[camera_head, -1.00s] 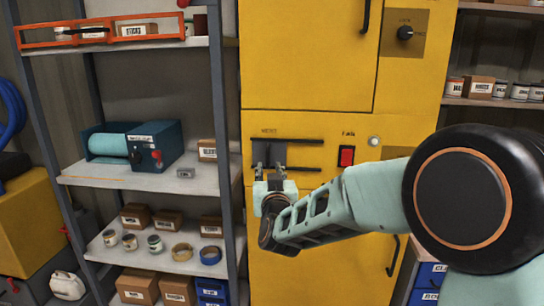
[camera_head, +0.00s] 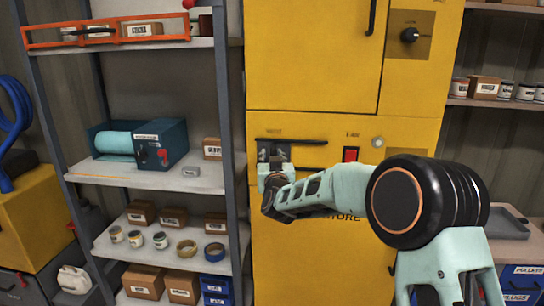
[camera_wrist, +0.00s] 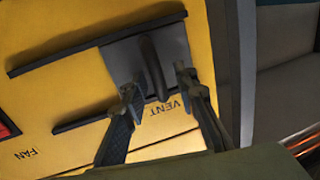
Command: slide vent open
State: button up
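The vent is a grey sliding plate (camera_head: 264,147) between two dark rails on the yellow cabinet, at the left end of the rails. In the wrist view the vent plate (camera_wrist: 119,61) appears turned over, with the label VENT beside it. A dark upright handle (camera_wrist: 153,68) stands out from the plate. My gripper (camera_wrist: 158,84) is open, with one finger on each side of the handle and visible gaps between. In the head view my gripper (camera_head: 273,168) is in front of the plate and hides its lower part; the handle is hard to make out there.
A red fan switch (camera_head: 350,154) and a round knob (camera_head: 378,142) sit right of the vent. A grey shelf unit (camera_head: 230,130) with boxes, tins and a teal machine (camera_head: 138,140) stands close on the left. Shelves with tins are on the right.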

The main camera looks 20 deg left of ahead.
grip_shut()
dwell(0.3)
jog(key=w+d+b, duration=0.1)
jog(key=d+b, duration=0.1)
jog(key=d, duration=0.1)
jog(key=d+b, duration=0.3)
jog(key=d, duration=0.1)
jog(key=w+d+b, duration=0.1)
jog(key=d+b, duration=0.2)
jog(key=shift+w+d, duration=0.35)
jog(key=shift+d, duration=0.05)
grip_release()
jog(key=shift+d, duration=0.15)
